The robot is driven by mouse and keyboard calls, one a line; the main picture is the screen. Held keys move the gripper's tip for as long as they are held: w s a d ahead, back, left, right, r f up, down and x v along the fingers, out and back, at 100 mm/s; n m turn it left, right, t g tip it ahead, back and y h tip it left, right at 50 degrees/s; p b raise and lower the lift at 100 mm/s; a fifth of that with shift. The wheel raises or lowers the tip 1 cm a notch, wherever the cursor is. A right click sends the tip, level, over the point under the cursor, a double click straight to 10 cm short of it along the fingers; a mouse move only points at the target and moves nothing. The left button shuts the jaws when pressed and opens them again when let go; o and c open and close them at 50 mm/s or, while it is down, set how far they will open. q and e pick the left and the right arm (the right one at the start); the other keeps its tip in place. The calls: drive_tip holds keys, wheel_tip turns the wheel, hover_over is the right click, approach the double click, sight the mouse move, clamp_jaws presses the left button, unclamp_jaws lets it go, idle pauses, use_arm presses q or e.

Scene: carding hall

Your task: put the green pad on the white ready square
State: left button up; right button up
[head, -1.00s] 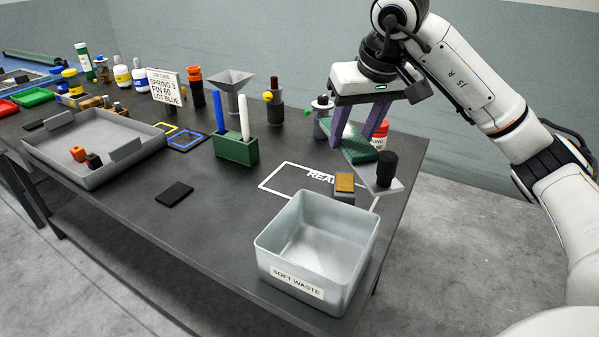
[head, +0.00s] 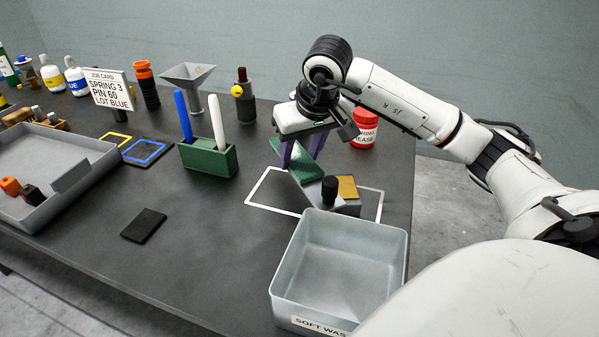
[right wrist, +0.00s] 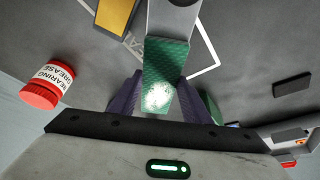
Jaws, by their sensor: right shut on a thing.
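My right gripper (head: 300,153) is shut on the green pad (head: 291,160), a textured green piece with a grey plate and a black knob at its near end. In the right wrist view the green pad (right wrist: 166,75) sits between the purple fingers, with the grey plate reaching away from them. The pad hangs tilted over the white ready square (head: 272,209), an outline on the dark table. The gap beneath the pad cannot be judged. The pad and gripper hide most of the square's lettering. My left gripper is not in view.
The soft waste bin (head: 290,285) is just in front. A red-lidded grease jar (head: 364,130) stands behind right, and a green holder (head: 208,160) with two sticks stands left.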

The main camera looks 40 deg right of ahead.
sight(299, 190)
drive_tip(key=shift+f, duration=2.95)
drive_tip(key=shift+f, duration=0.1)
drive_tip(key=shift+f+b, duration=0.15)
drive_tip(key=shift+b, duration=0.15)
drive_tip(key=o, duration=1.2)
drive_tip(key=shift+o, duration=0.2)
drive_tip(key=shift+r+p, duration=0.35)
drive_tip(key=v, duration=1.1)
drive_tip(key=shift+s+r, duration=0.2)
drive_tip(key=shift+r, duration=0.15)
